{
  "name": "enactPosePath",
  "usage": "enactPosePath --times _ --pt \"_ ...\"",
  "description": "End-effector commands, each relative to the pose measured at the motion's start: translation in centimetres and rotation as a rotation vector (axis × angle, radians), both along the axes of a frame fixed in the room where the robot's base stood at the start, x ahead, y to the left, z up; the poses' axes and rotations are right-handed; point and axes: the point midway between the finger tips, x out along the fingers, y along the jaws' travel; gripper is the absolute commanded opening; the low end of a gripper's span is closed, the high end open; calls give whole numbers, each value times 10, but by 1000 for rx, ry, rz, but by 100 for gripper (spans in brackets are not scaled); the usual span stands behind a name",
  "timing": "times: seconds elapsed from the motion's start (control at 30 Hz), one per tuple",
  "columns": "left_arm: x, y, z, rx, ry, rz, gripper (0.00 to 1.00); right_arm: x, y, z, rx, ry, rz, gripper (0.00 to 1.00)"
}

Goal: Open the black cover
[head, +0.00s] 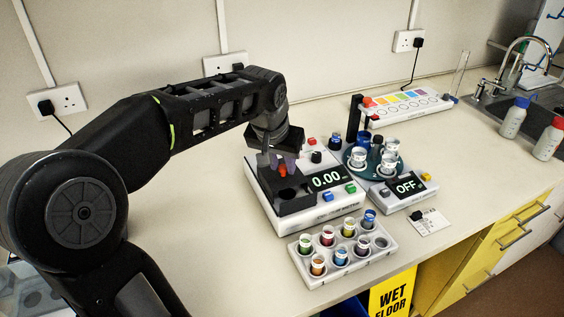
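The black cover (290,201) is the dark box-like part on the left of a white instrument (318,216) with a lit display reading 0.00. A small red knob (283,171) shows at the top of the black part. I cannot tell whether the fingers touch the knob. The gripper hides part of the cover's back and top. My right gripper is not in view.
A white rack (305,272) of coloured sample cups stands in front of the instrument. To the right are a round teal tray (351,163) with beakers and a device reading OFF (408,187). A colour-chart strip (410,105) lies behind. The bench left of the instrument is clear.

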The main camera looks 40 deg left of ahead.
Motion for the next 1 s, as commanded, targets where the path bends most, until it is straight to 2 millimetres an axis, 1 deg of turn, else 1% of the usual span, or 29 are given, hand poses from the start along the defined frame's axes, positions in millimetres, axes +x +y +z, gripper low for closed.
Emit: enactPosePath --times 0.03,0.07,0.3,1.0 --pt "0 0 0 0 0 0 23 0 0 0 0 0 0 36" --pt "0 0 0 0 0 0 20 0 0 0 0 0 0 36" --pt "0 0 0 0 0 0 1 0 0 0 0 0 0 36" --pt "0 0 0 0 -1 0 0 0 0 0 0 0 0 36"
